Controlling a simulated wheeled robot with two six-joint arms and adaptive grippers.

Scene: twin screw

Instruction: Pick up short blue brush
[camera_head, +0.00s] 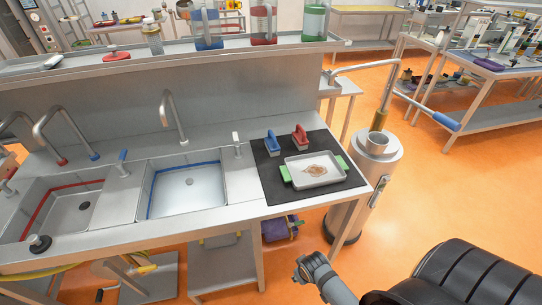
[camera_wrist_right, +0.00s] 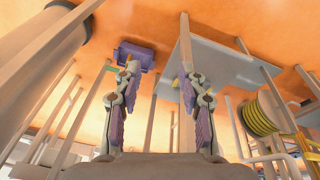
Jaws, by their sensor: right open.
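A short blue brush (camera_head: 272,144) with a pale base stands on the black mat (camera_head: 268,190) at the right end of the sink bench. A red brush (camera_head: 299,138) of like shape stands just to its right. In the right wrist view my right gripper (camera_wrist_right: 160,76) is open with nothing between its fingers. In the head view part of my right arm shows at the lower edge, in front of the bench and well away from the blue brush. My left gripper is not in view. The blue brush is not seen in the right wrist view.
A metal tray (camera_head: 315,180) with green handles lies in front of the brushes. A steel cylinder (camera_head: 352,205) stands right of the bench. Two sink basins lie to the left. A purple box (camera_wrist_right: 135,55) is below the bench, by a shelf (camera_wrist_right: 225,62).

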